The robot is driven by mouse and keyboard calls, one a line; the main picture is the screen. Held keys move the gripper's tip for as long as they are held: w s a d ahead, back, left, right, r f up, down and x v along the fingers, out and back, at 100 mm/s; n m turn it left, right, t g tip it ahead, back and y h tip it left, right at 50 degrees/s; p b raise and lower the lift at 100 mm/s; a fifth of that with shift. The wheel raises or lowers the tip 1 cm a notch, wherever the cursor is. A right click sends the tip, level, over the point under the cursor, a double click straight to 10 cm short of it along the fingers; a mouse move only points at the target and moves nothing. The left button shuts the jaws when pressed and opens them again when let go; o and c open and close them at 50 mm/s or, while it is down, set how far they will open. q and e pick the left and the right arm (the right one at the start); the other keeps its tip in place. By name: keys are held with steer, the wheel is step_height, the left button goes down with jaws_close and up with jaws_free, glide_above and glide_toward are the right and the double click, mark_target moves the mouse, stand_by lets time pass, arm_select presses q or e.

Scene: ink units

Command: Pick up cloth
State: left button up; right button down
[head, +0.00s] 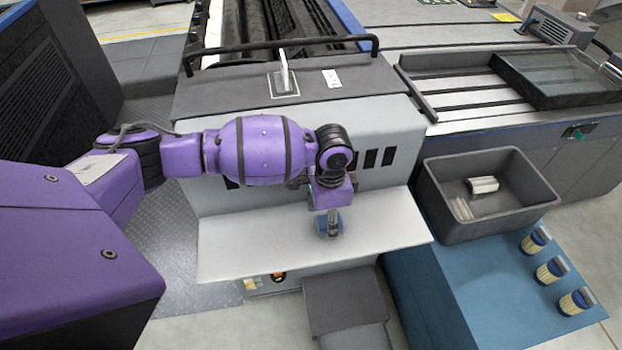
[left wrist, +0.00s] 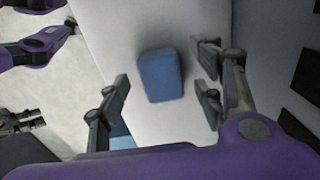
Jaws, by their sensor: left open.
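The cloth (left wrist: 160,75) is a folded blue block lying on the pale grey shelf of the machine. In the left wrist view it lies just beyond and between the two open fingers of my left gripper (left wrist: 166,98), which is empty. In the head view my left gripper (head: 330,224) hangs down over the shelf, and a little blue of the cloth shows around its fingers, mostly hidden by them.
The grey shelf (head: 240,255) is otherwise bare. A black rail (head: 280,44) crosses the machine behind my arm.

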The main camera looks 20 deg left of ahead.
arm_select(q)
steer(key=shift+w+f, duration=0.1)
steer(key=shift+f, duration=1)
steer(key=c, duration=1.1)
arm_select(e)
steer(key=shift+w+d+r, duration=0.1)
steer(key=shift+w+r, duration=0.2)
steer(key=shift+w, duration=0.3)
